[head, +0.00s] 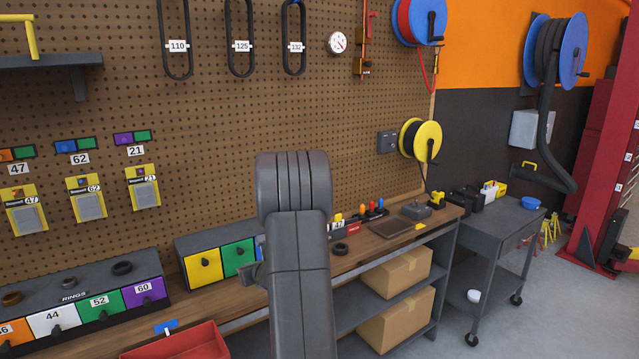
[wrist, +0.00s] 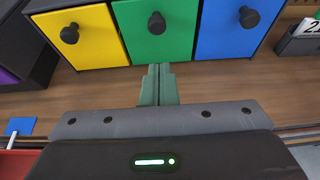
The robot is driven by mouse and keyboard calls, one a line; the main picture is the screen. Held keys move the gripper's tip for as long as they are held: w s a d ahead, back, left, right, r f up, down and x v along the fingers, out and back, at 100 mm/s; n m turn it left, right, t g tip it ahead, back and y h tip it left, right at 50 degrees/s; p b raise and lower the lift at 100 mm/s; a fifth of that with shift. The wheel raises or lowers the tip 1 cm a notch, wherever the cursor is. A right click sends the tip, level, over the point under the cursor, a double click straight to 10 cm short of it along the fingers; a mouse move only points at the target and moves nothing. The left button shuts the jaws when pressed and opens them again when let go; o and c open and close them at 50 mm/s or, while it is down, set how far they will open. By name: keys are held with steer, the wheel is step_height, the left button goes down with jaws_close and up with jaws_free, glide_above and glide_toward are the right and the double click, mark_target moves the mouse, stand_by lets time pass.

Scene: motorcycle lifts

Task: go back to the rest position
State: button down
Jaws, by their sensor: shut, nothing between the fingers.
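My gripper (wrist: 158,82) is in the wrist view, its two fingers shut together and empty. It is over the wooden bench top (wrist: 215,86), in front of a drawer unit. The green drawer (wrist: 155,30) is straight ahead of the fingertips, with a yellow drawer (wrist: 76,36) to its left and a blue drawer (wrist: 230,28) to its right. All three look closed. In the head view my arm stands up in the middle of the picture and hides my gripper's fingers and part of the drawer unit.
A red bin (head: 178,342) stands at the bench's front edge. A row of ring drawers (head: 105,300) is at the left. A black ring (head: 340,249) and a dark tray (head: 390,228) lie on the bench. Cardboard boxes (head: 395,320) fill the shelves below. A grey cart (head: 497,232) stands at the right.

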steer(key=shift+s+d+f+b, duration=0.25)
steer(key=shift+f+b, duration=0.25)
steer(key=shift+b, duration=0.3)
steer(key=f+t+b, duration=0.1)
steer(key=b, duration=0.2)
steer(key=t+y+b, duration=0.1)
steer(key=b, duration=0.2)
steer(key=s+f+y+b, duration=0.1)
steer(key=b, duration=0.1)
steer(key=shift+s+d+f+t+b, duration=0.1)
steer(key=shift+d+f+t+b, duration=0.2)
steer(key=shift+d+t+b, duration=0.1)
steer(key=shift+s+b, duration=0.1)
steer(key=shift+b, duration=0.25)
steer(key=shift+r, duration=0.2)
